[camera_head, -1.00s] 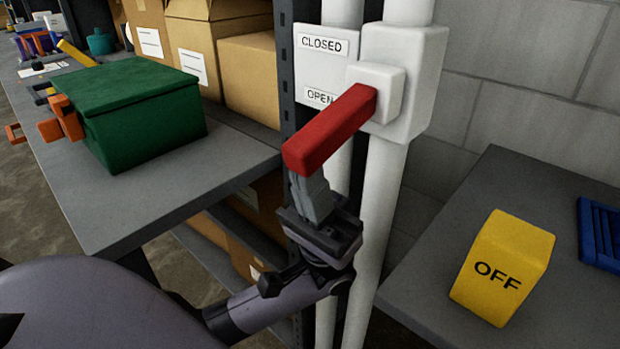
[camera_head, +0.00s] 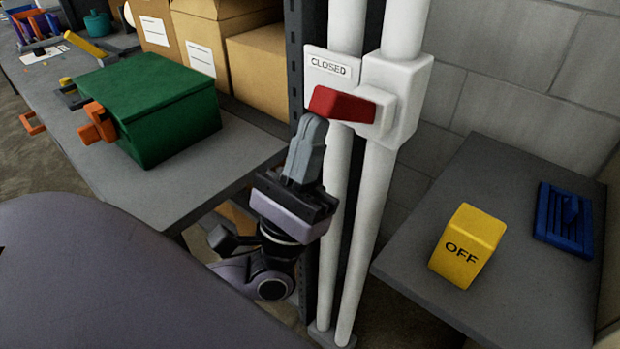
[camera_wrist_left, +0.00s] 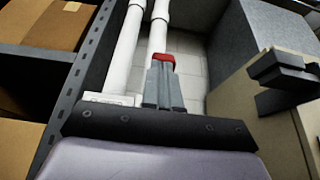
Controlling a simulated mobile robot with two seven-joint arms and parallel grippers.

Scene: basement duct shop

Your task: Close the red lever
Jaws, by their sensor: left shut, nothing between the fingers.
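The red lever (camera_head: 342,104) sticks out from the white valve box (camera_head: 398,98) on the white pipes, roughly level and pointing left and toward me. It covers the spot below the CLOSED label (camera_head: 330,66), and the OPEN label is hidden. My left gripper (camera_head: 312,128) is shut and empty, its fingertips right under the free end of the lever, seemingly touching it. In the left wrist view, the red lever end (camera_wrist_left: 164,58) shows just beyond the closed fingers (camera_wrist_left: 162,82). My right gripper is not in view.
A green box (camera_head: 150,110) with orange latches stands on the left table (camera_head: 190,185). Cardboard boxes (camera_head: 258,68) fill the shelf behind. On the right table (camera_head: 440,205) are a yellow OFF block (camera_head: 468,246) and a blue louvred piece (camera_head: 565,218). A dark shelf post stands beside the pipes.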

